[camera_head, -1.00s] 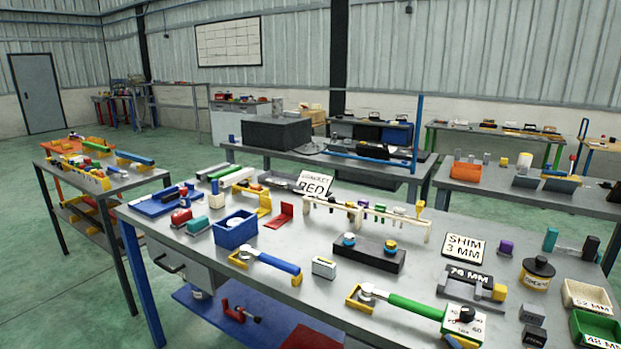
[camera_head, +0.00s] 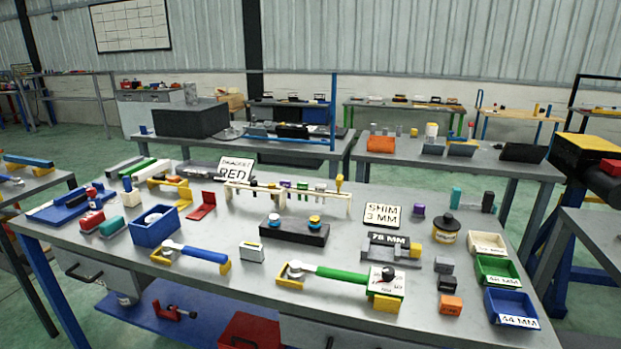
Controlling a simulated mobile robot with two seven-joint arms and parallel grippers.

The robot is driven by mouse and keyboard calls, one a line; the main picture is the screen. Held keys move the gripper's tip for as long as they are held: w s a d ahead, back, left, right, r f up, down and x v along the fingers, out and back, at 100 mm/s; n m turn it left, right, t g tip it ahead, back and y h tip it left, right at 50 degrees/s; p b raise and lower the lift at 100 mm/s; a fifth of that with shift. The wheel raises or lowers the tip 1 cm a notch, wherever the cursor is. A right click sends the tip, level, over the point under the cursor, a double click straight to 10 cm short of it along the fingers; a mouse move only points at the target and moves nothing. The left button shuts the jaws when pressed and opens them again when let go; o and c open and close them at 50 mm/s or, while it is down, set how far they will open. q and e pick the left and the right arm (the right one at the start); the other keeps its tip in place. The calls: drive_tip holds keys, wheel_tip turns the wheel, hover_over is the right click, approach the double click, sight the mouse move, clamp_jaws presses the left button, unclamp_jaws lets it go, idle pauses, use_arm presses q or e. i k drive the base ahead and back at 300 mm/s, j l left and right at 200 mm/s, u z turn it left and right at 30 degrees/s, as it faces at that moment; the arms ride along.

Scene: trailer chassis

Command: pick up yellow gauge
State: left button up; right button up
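Neither of my grippers is in view. On the grey workbench (camera_head: 215,262), a white rack (camera_head: 279,195) holds several thin gauges with coloured tops. A yellow-topped gauge (camera_head: 339,183) stands upright at the rack's right end. A gauge with a green handle (camera_head: 340,274) and yellow end blocks lies near the front, with a dial box at its right end. A gauge with a blue handle (camera_head: 205,253) and yellow ends lies to its left. I cannot tell for certain which one is the yellow gauge.
A SHIM 3 MM sign (camera_head: 382,213) and a yellow can with black top (camera_head: 446,229) stand at the right. Blue (camera_head: 511,309), green (camera_head: 497,271) and cream (camera_head: 487,243) bins line the right edge. A black and yellow machine (camera_head: 590,158) stands beyond.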

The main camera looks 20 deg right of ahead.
sight(340, 179)
drive_tip(key=i+j+z, duration=0.2)
drive_tip(key=i+j, duration=0.2)
drive_tip(key=j, duration=0.2)
drive_tip(key=i+j+z, duration=0.1)
drive_tip(key=j, duration=0.25)
drive_tip(key=i+j+z, duration=0.1)
drive_tip(key=i+j, duration=0.15)
drive_tip(key=j, duration=0.1)
